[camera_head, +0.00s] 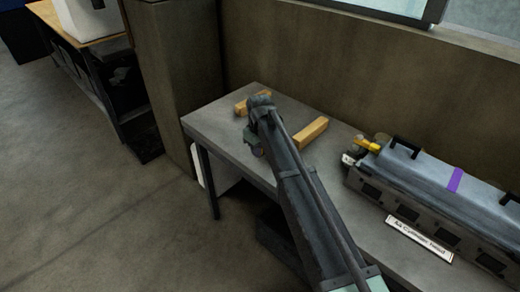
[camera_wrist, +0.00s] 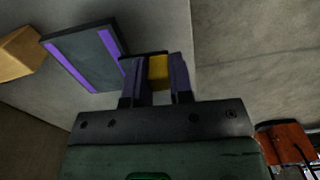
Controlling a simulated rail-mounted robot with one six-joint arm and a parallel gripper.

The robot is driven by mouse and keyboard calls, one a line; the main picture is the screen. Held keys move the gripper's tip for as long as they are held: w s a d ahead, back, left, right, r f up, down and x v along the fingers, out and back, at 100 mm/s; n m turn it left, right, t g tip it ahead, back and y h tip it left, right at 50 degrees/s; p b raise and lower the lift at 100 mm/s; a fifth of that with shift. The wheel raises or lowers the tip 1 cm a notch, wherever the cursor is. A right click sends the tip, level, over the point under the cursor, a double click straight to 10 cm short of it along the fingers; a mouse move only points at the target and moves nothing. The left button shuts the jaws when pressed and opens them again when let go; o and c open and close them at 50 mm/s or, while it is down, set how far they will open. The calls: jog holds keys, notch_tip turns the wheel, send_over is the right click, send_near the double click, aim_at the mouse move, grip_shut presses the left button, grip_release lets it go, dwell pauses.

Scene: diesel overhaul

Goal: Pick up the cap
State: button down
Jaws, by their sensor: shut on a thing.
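My gripper (camera_wrist: 156,75) is shut on a small yellow piece, which looks like the cap (camera_wrist: 158,72). The cap shows between the two dark purple fingers in the wrist view; part of it is hidden by them. In the head view my arm reaches over the grey table (camera_head: 222,115), and its end stands near the table's left part. The cap cannot be made out in the head view. A dark flat panel with purple stripes (camera_wrist: 85,55) lies beyond the fingers, up and left in the wrist view; whether the cap touches it I cannot tell.
Wooden blocks (camera_head: 312,132) lie on the table; one also shows in the wrist view (camera_wrist: 18,55). A long grey cylinder head (camera_head: 430,195) with a purple band, black handles and a yellow part (camera_head: 367,145) fills the table's right. A wall stands behind; open floor lies left.

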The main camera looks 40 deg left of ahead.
notch_tip(320, 180, up, 17)
jog(key=p, duration=1.4)
jog(key=shift+f+p, duration=0.2)
jog(key=shift+p, duration=0.15)
jog(key=shift+f, duration=0.1)
